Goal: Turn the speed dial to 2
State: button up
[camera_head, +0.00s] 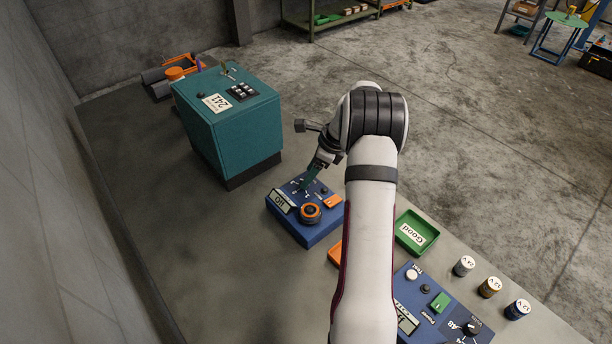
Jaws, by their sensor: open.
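A blue control box (290,228) sits on the bench near the middle of the view. Its top carries a small display (281,200) that seems to read "Off", a round orange-and-black knob (310,213) and a small orange part (332,201). At the box's far side, light marks surround a spot where my gripper (307,184) points down. My gripper is open, with its fingertips at or just above those marks. A dial between the fingers is hidden or too small to make out, and I cannot tell whether they touch it. I cannot read any dial setting.
A teal machine (215,140) labelled 241 stands behind and left of the box. A green "Good" tray (414,235), another blue panel (425,308) and several small cans (490,287) lie to the right. The bench is clear at left front.

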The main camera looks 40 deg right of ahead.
jog(key=shift+x, duration=1.15)
jog(key=shift+c, duration=0.2)
grip_shut()
